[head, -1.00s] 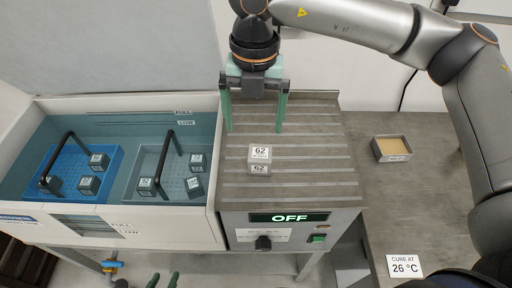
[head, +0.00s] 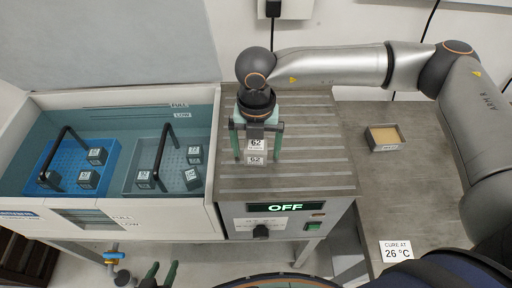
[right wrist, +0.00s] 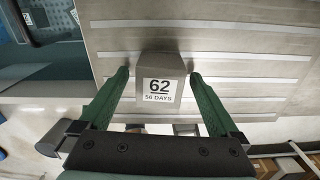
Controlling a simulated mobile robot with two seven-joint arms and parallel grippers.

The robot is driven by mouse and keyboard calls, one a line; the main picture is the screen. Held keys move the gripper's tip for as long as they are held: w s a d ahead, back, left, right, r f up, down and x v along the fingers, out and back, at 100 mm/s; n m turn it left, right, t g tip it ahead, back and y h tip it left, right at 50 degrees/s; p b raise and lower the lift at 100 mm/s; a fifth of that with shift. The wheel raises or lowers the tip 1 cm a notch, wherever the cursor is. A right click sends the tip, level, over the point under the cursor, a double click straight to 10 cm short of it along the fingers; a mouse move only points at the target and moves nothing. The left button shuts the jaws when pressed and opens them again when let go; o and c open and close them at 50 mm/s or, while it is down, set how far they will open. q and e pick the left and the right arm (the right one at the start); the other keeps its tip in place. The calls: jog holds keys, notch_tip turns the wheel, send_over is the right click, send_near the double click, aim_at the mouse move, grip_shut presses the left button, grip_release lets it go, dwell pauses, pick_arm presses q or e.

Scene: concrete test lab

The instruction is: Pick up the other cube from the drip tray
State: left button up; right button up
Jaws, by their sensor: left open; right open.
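A grey cube with white labels reading 62 (head: 256,147) sits on the ribbed metal drip tray (head: 315,175). In the right wrist view the cube (right wrist: 160,88) shows a label reading 62, 56 DAYS. My right gripper (head: 258,158) is open above the tray, pointing down. Its fingers stand on either side of the cube, with a visible gap at each side in the right wrist view (right wrist: 160,73). My left gripper (head: 162,272) is open and empty at the bottom edge of the head view, in front of the water tank. No other cube shows on the tray.
The water tank (head: 105,215) on the left holds a blue basket (head: 60,175) and a grey basket (head: 170,165), each with cubes and a dark handle. A panel reading OFF (head: 283,207) fronts the tray. A tan-filled box (head: 384,138) stands on the right bench.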

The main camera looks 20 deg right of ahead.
jog(key=shift+f, duration=0.1)
jog(key=shift+c, duration=0.3)
grip_shut()
dwell(0.4)
